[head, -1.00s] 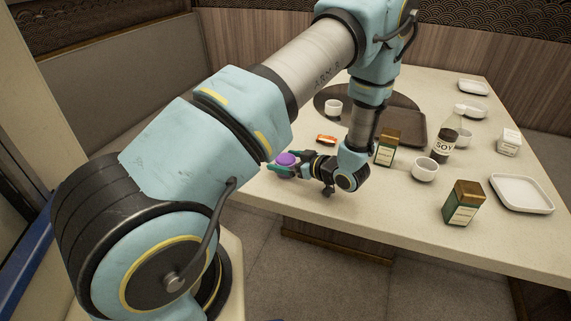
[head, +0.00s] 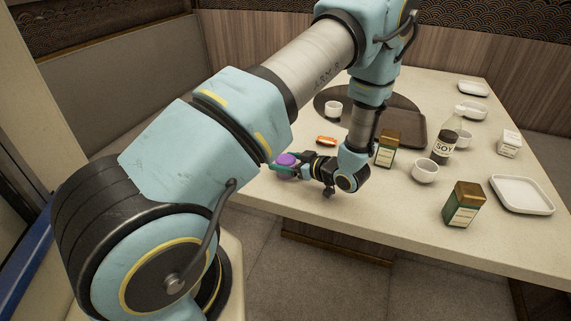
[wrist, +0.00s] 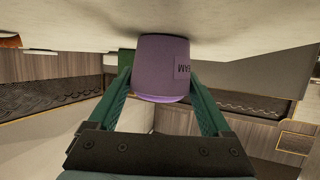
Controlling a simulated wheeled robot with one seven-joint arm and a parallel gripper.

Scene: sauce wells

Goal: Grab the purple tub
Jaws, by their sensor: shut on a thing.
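The purple tub (head: 287,159) is at the left part of the table, near its front edge. In the wrist view the tub (wrist: 160,68) stands between the two green fingers, with part of a dark label on its side. My gripper (head: 285,167) is shut on the tub, one finger on each side of it. In the wrist view my gripper (wrist: 162,85) shows both fingers against the tub's sides. The tub appears at the tabletop; I cannot tell whether it touches it.
A small orange packet (head: 327,141) lies just behind the gripper. A green-and-brown box (head: 388,148), a white cup (head: 425,171), a soy bottle (head: 443,145) and another green box (head: 463,205) stand to the right.

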